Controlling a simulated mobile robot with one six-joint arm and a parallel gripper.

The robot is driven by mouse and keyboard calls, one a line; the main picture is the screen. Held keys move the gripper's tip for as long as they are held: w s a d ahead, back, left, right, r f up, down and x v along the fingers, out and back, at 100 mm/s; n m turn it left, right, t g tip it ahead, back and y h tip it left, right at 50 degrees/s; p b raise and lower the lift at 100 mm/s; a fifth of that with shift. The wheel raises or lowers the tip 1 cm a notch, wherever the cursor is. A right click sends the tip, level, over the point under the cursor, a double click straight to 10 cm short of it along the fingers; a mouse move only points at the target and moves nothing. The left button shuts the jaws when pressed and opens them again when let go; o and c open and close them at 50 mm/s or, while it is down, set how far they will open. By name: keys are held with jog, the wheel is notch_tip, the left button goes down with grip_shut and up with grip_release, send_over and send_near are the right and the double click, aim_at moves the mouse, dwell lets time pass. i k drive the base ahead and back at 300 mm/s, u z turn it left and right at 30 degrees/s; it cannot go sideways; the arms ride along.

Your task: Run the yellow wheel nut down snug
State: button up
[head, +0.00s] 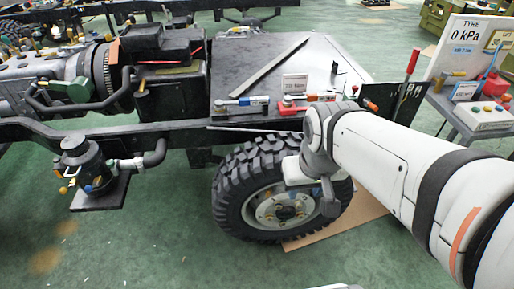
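A black chunky tyre on a pale rim, the wheel (246,208), stands upright under the chassis frame. Several small nuts ring its dark hub (285,212); at this size I cannot single out the yellow wheel nut. My white arm reaches in from the right and bends down in front of the wheel. My gripper (329,206) is at the right side of the rim, partly in shadow. It covers part of the rim and tyre there. Its fingers are too small and dark to show whether they are open, shut or holding anything, or whether they touch a nut.
Torque tools (241,101) and a "110 Nm" sign (294,83) lie on the dark deck (290,55) above the wheel. A tan board (358,212) lies beneath the wheel. A grey stand (470,125) with a tyre gauge panel is at right. Green floor is clear at front left.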

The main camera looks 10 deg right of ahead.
aim_at(269, 217)
jog(key=z, duration=0.15)
jog(key=i, duration=0.4)
jog(key=z, duration=1.05)
jog(key=k, duration=1.85)
jog(key=u, duration=0.55)
jog(key=i, duration=1)
jog(key=u, duration=0.05)
